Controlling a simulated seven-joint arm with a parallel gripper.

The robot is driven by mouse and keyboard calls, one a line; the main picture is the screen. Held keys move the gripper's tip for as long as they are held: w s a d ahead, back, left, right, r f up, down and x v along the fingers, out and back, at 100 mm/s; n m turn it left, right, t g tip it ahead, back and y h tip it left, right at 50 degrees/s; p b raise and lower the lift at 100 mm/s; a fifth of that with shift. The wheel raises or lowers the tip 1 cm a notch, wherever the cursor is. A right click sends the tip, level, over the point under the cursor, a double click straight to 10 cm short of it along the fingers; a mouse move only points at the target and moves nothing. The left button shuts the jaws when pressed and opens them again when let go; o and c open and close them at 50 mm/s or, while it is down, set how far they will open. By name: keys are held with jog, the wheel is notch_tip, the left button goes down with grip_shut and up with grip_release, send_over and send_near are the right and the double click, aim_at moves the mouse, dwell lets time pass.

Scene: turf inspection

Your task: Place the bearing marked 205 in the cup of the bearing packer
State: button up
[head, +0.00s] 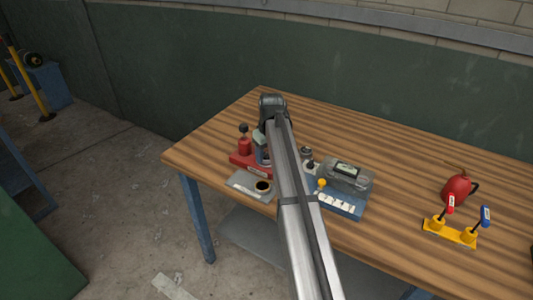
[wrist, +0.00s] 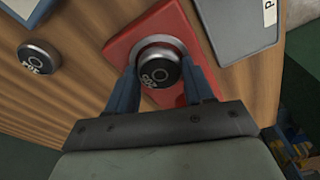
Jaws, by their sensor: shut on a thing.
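My gripper (wrist: 160,85) is shut on a dark round bearing (wrist: 158,72) with a number on its face. The digits are small and tilted; they look like 205, but I cannot read them surely. The bearing is over the red bearing packer (wrist: 125,45), in line with a shiny metal ring, its cup (wrist: 152,42). I cannot tell whether the bearing is seated or just above it. In the head view the packer (head: 244,160) is at the table's left end, and my arm hides much of the gripper and the bearing.
Another numbered bearing (wrist: 38,57) lies on the wood, left of the packer in the wrist view. A grey plate (head: 245,184) with a round dark pot is in front.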

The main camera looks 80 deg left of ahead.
jog(key=shift+d+f, duration=0.1)
jog(key=shift+f, duration=0.4)
jog(key=shift+d+f, duration=0.1)
jog(key=shift+f, duration=0.1)
jog(key=o, duration=1.2)
jog(key=shift+o, duration=0.4)
jog(key=shift+s+d, duration=0.1)
jog(key=shift+d, duration=0.05)
jog(key=shift+s+f, duration=0.1)
jog(key=shift+r, duration=0.7)
notch_tip(320, 180, up, 12)
jog(key=w, duration=0.1)
jog(key=shift+d, duration=0.35)
